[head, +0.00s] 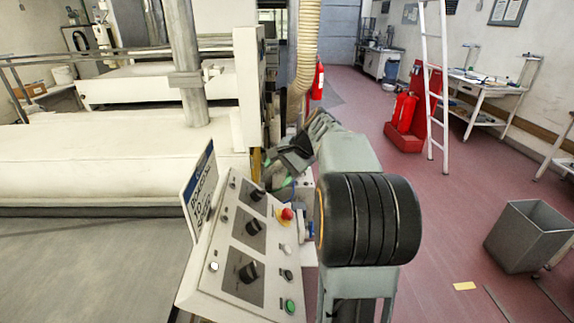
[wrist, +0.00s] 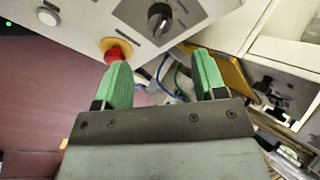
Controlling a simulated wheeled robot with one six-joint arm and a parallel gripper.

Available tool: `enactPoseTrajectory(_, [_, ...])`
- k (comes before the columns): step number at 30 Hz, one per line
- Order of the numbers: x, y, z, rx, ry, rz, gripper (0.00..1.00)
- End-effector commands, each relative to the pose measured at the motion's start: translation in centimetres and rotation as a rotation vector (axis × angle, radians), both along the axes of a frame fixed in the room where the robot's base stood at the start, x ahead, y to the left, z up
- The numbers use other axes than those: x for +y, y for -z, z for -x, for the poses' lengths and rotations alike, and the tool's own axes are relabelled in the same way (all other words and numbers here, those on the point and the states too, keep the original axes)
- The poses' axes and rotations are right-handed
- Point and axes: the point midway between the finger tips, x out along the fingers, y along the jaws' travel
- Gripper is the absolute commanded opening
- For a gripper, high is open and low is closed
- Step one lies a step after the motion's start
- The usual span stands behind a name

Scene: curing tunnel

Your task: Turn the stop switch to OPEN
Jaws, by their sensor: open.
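The sloped control panel (head: 225,262) carries three black rotary knobs: an upper one (head: 257,195), a middle one (head: 253,228) and a lower one (head: 249,271). Their labels are too small to read, so I cannot tell which is the stop switch. A red push button on a yellow collar (head: 287,214) sits right of the knobs. My gripper (head: 279,184) is beyond the panel's upper end. In the wrist view, its green fingers (wrist: 163,72) are apart with nothing held between them. A black knob (wrist: 160,18) and the red button (wrist: 117,52) lie ahead of the fingers.
A sign (head: 200,195) stands along the panel's left edge. White and green buttons (head: 290,306) line its right side. A large pale machine (head: 110,160) fills the left. A grey bin (head: 527,235) and a ladder (head: 433,85) stand right; the red floor between is mostly clear.

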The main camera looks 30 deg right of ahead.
Motion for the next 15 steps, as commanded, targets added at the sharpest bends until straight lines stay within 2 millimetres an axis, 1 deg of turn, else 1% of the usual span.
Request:
enactPoseTrajectory(3, [-0.8, -1.4, 0.7, -0.003, 0.002, 0.001, 0.64])
enactPoseTrajectory(6, [-1.3, -2.2, 1.1, -0.001, 0.001, 0.001, 0.64])
enactPoseTrajectory(10, [-1.5, -2.8, 1.5, 0.0, 0.0, 0.0, 0.64])
enactPoseTrajectory(15, [-1.7, -3.1, 1.6, 0.0, 0.0, 0.0, 0.64])
